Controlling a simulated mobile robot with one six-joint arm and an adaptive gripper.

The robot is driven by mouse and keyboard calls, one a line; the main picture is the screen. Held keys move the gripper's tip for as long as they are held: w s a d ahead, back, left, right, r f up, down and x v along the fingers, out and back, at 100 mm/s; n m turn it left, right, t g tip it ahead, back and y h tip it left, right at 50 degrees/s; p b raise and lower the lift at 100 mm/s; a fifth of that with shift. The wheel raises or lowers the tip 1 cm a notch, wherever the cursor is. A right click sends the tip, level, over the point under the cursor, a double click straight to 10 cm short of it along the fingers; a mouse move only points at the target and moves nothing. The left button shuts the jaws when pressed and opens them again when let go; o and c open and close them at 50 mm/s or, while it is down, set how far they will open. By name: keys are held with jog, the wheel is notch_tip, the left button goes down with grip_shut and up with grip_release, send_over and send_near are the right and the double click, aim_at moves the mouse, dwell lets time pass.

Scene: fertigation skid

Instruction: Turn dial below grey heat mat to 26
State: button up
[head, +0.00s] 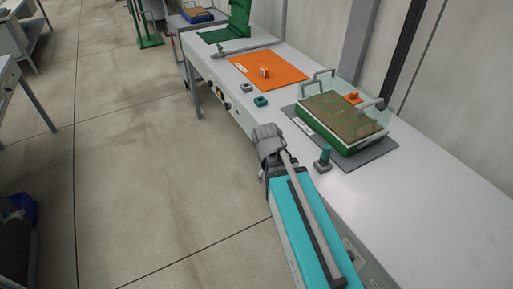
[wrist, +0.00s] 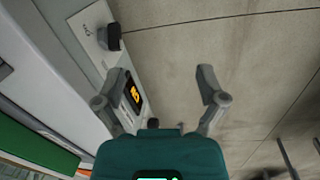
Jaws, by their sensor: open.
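The grey heat mat (head: 388,158) lies on the bench top under a green tray with a clear cover. In the wrist view, a dark dial knob (wrist: 112,38) stands out from the pale bench front. A black display (wrist: 134,94) with orange digits is on the same panel; I cannot read the digits surely. My gripper (wrist: 165,82) is open and empty, its left finger over the panel by the display, its right finger over the floor. It touches no knob that I can see. In the head view my arm hides the gripper and the bench front below the mat.
An orange mat (head: 268,69) lies farther along the bench, with another display and knob (head: 228,105) on the front below it. The floor (head: 130,170) left of the bench is clear.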

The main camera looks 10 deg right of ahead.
jog(key=w+a+f+n+t+h+b, duration=0.1)
jog(key=w+f+n+h+b, duration=0.8)
jog(key=w+b, duration=0.45)
jog(key=w+a+f+n+t+h+b, duration=0.1)
jog(key=w+a+n+t+h+b, duration=0.3)
jog(key=w+a+n+b, duration=0.5)
jog(key=a+n+h+b, duration=0.1)
jog(key=a+h+b, duration=0.1)
jog(key=b, duration=0.3)
jog(key=shift+w+a+f+n+t+h, duration=0.2)
jog(key=shift+a+f+n+t+h, duration=0.15)
jog(key=shift+a, duration=0.55)
jog(key=shift+r, duration=0.1)
jog(key=x, duration=1.4)
jog(key=shift+s, duration=0.1)
